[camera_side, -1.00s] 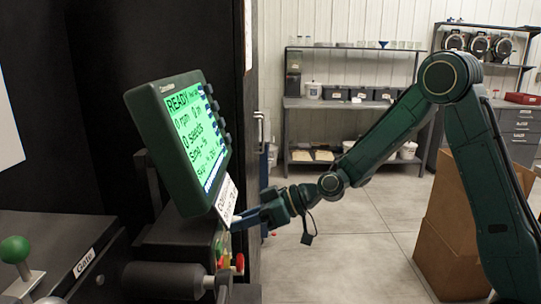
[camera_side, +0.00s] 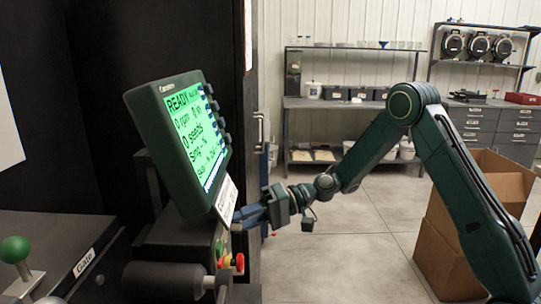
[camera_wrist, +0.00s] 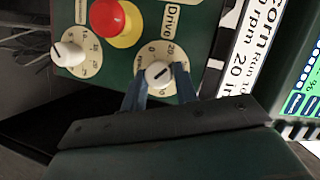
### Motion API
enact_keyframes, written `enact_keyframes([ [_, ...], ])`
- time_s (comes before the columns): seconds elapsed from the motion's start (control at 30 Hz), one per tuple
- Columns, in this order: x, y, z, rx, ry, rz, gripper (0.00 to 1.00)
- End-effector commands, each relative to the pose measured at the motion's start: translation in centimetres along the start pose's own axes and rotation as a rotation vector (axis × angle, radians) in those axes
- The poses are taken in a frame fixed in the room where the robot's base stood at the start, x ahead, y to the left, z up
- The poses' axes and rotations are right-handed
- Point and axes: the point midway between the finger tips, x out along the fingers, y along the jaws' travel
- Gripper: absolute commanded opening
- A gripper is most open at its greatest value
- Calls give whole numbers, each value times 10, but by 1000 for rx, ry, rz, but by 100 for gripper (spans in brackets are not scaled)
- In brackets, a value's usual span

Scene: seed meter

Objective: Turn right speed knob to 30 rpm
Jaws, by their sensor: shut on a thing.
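In the wrist view my gripper (camera_wrist: 160,90) has its two blue fingers on either side of a white speed knob (camera_wrist: 158,74) and is shut on it. The knob sits on a cream dial beside the "Drive" label, and its black pointer line slants up to the right. The dial numbers are partly hidden by the knob and fingers. In the side view my gripper (camera_side: 238,216) reaches the panel below the monitor (camera_side: 185,140), and the knob is hidden there. The monitor's green screen reads READY and 0 rpm.
A second white knob (camera_wrist: 69,53) is at left in the wrist view, with a red button (camera_wrist: 107,18) between and above the knobs. A white card (camera_side: 226,199) hangs under the monitor close to my gripper. A green-balled lever (camera_side: 15,249) stands at the lower left.

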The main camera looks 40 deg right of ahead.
Motion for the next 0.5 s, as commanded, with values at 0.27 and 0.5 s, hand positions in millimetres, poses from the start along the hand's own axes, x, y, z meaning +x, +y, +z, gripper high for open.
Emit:
enact_keyframes([
  [0.27, 0, 3, 0, 187, -14, -78, 7],
  [0.5, 0, 3, 0, 267, -21, -112, 7],
])
